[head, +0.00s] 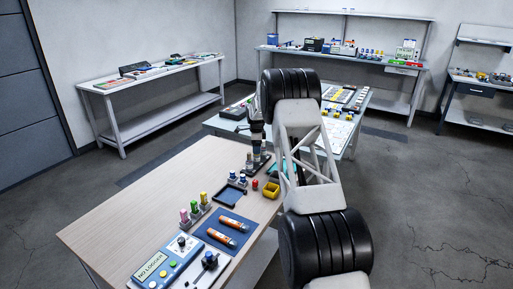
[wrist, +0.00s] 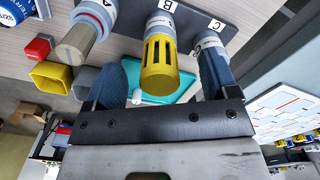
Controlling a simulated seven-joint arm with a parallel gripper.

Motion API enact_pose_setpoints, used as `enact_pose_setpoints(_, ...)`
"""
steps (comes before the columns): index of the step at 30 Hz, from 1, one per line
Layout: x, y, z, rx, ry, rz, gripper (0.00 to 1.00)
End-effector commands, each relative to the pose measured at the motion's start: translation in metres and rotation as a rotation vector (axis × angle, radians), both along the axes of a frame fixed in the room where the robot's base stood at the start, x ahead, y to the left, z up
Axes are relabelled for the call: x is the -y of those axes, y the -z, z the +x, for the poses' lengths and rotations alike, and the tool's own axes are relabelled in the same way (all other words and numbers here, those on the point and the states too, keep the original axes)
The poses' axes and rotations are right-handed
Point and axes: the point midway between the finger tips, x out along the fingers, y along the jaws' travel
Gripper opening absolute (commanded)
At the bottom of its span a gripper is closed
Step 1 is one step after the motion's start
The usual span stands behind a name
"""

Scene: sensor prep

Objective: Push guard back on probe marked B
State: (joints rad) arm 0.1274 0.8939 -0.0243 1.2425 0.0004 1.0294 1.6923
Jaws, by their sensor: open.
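In the wrist view, the probe marked B (wrist: 161,22) has a pale body at the dark rack (wrist: 200,14). A yellow slotted guard (wrist: 158,68) sits around its end nearer me. My gripper (wrist: 160,77) is open, with one dark blue finger on each side of the yellow guard and a visible gap on the left. The right finger partly hides the probe marked C (wrist: 207,42). The probe marked A (wrist: 92,18), with a red ring and a tan end, is on the left. In the head view my gripper (head: 256,140) is over the far end of the wooden table; the guard is hidden there.
A yellow bin (wrist: 52,77) and a red container (wrist: 38,47) stand left of the probes. A teal tray (wrist: 180,88) lies beyond the guard. The wooden table (head: 150,200) also holds a dark blue tray (head: 230,195) and a logger box (head: 165,265).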

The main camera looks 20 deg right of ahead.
Motion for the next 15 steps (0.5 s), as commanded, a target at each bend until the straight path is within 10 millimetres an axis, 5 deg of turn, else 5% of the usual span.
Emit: enact_pose_setpoints(15,0.0000,-0.0040,0.0001,0.000,0.000,0.000,0.80)
